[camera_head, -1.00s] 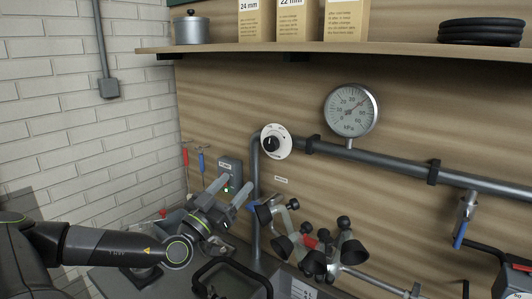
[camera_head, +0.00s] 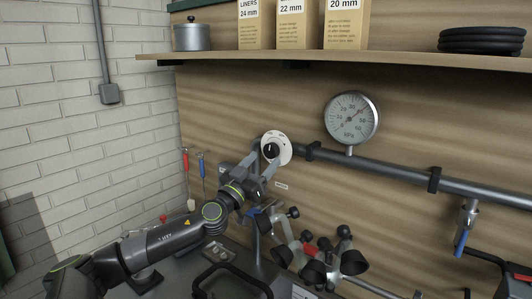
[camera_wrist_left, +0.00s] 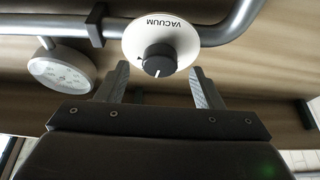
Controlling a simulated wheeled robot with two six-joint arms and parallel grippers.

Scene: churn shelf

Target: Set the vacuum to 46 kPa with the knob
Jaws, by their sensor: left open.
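The vacuum knob is black on a white round dial plate (camera_head: 284,140), fixed on the pipe at the wall. My left gripper (camera_head: 264,164) is just in front of and below the knob, its two open fingers pointing up at it. In the left wrist view the knob (camera_wrist_left: 159,60) sits between and beyond the open fingertips (camera_wrist_left: 160,72), with a gap on either side; whether they overlap it in depth I cannot tell. The dial plate reads VACUUM there. The round kPa gauge (camera_head: 352,118) stands above the pipe to the right; its needle points to the upper right, exact value unreadable. My right gripper is not in view.
A grey pipe (camera_head: 400,181) runs along the wooden wall. A milking cluster with black cups (camera_head: 316,271) hangs below. A shelf (camera_head: 330,57) above holds a metal pot, boxes and black discs. A blue-handled valve (camera_head: 463,236) hangs at the right.

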